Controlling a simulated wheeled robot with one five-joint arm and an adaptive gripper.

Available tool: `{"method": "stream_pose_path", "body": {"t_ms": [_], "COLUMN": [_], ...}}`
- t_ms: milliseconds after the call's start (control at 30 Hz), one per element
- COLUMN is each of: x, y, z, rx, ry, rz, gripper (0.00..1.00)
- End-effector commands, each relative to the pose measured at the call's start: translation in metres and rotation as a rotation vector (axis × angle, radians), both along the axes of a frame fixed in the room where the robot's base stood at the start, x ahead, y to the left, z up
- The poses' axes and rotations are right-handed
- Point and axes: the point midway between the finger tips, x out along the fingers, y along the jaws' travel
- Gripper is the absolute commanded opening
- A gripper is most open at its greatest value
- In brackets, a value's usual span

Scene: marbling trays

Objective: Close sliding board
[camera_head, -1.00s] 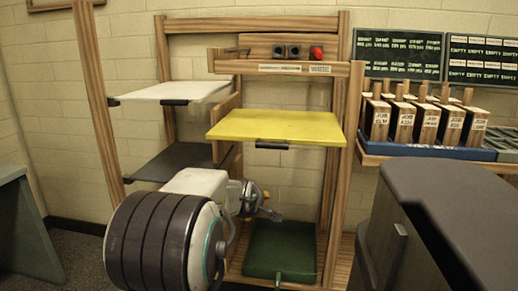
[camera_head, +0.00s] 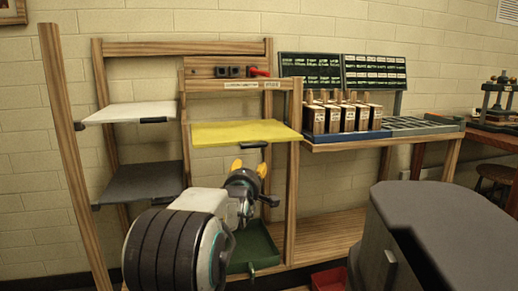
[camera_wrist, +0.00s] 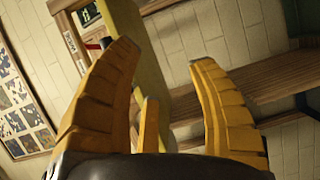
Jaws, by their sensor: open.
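The yellow sliding board (camera_head: 238,132) sits in the right bay of the wooden rack, with a dark handle (camera_head: 256,145) under its front edge. My gripper (camera_head: 250,169) is open and empty just below and in front of that board. In the wrist view, my gripper (camera_wrist: 165,75) has its yellow fingers spread wide. A yellow-olive board edge (camera_wrist: 142,45) shows beyond the gap between them. I cannot tell whether a finger touches it. A white board (camera_head: 125,112), a dark grey board (camera_head: 142,182) and a green board (camera_head: 262,247) are also in the rack; my arm partly hides the green one.
A wooden post (camera_head: 70,150) stands at the rack's left front. To the right, a bench carries several wooden blocks (camera_head: 340,117) and a blue-edged tray (camera_head: 350,137). A red bin (camera_head: 330,279) is on the floor. A dark grey block-shaped body fills the lower right.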

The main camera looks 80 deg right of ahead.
Motion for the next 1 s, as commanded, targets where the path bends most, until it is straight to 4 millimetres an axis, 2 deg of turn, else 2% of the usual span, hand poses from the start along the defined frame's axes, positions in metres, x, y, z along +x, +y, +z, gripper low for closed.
{"method": "stream_pose_path", "body": {"t_ms": [300, 567, 867, 1000], "x": [0.000, 0.000, 0.000, 0.000], "y": [0.001, 0.001, -0.020, -0.035], "z": [0.036, 0.051, 0.054, 0.059], "rx": [-0.151, -0.219, -0.223, -0.221], "ry": [0.016, 0.025, 0.028, 0.028], "rz": [-0.001, -0.001, -0.001, -0.001], "gripper": [0.52, 0.52, 0.52, 0.52]}}
